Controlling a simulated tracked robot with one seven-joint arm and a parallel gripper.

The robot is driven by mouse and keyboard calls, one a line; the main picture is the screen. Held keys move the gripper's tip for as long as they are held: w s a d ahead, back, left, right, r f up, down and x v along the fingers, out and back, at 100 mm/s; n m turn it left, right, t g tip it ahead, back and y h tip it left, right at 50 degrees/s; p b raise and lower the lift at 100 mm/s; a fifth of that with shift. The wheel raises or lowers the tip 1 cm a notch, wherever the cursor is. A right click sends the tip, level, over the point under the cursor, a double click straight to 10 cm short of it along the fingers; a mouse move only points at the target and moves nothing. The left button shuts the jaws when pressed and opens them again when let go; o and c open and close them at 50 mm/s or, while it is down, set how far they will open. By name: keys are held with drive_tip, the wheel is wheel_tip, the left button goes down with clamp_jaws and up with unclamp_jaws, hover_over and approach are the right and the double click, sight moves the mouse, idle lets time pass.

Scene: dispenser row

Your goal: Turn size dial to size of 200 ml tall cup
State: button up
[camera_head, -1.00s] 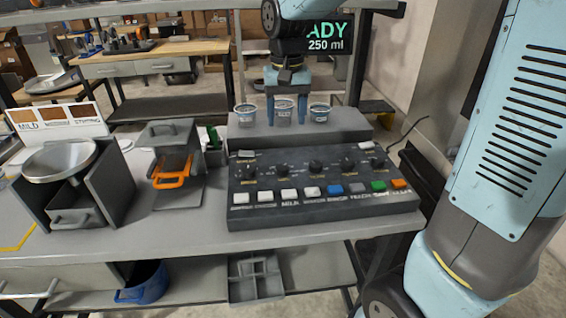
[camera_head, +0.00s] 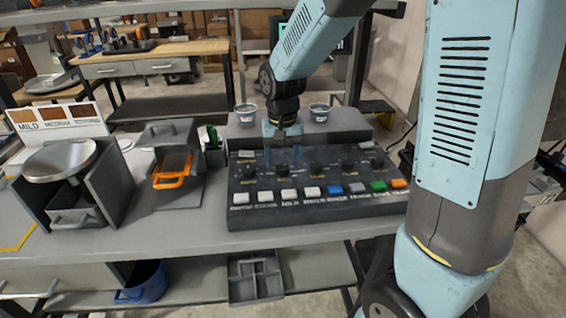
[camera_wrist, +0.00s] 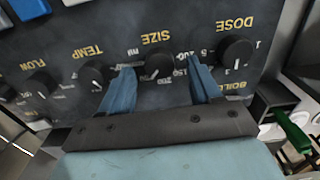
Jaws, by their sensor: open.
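The SIZE dial (camera_wrist: 158,65), a dark round knob, appears upside down in the wrist view, with small numbers around it. Its pale pointer mark slants toward the picture's lower left; which number it marks is unclear. My gripper (camera_wrist: 161,69) is open, with one blue finger on each side of the dial and a visible gap to each. In the head view my gripper (camera_head: 283,157) is over the control panel (camera_head: 310,212) and mostly covers this dial. Two small cups, left (camera_head: 246,114) and right (camera_head: 319,112), stand on the ledge behind; the middle is hidden by my arm.
The DOSE dial (camera_wrist: 237,52) and TEMP dial (camera_wrist: 94,75) flank the SIZE dial closely. A row of coloured buttons lines the panel's front, including a blue button (camera_head: 335,189). An orange-handled dispenser (camera_head: 174,168) stands left of the panel.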

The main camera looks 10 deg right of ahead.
drive_tip(key=shift+f, duration=0.8)
drive_tip(key=c, duration=1)
